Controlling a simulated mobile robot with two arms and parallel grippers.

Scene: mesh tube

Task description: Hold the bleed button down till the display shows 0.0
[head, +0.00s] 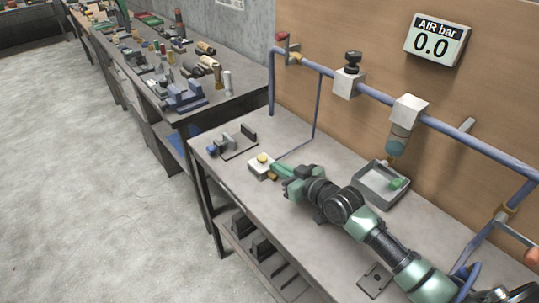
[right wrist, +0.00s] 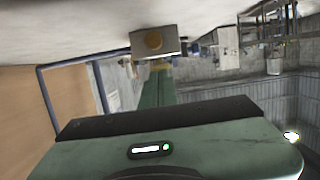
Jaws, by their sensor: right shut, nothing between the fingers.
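The wall display (head: 435,40) reads AIR bar 0.0. The bleed button (head: 263,158) is a yellow dome on top of a small white box (head: 260,169) on the bench. My right gripper (head: 274,170) is shut and empty, its fingertips close to the right side of the box. In the right wrist view, which is upside down, the box (right wrist: 155,42) shows a round brass-coloured fitting, and my green fingers (right wrist: 158,72) reach toward it. I cannot tell whether the fingertips touch the button or how far down it is. My left gripper is not in view.
A grey tray (head: 381,186) with a green item stands right of the box. A small clamp fixture (head: 236,143) sits behind left. Blue pipe (head: 372,92) with valves runs along the wall above. A second bench (head: 205,90) with tools stands farther back.

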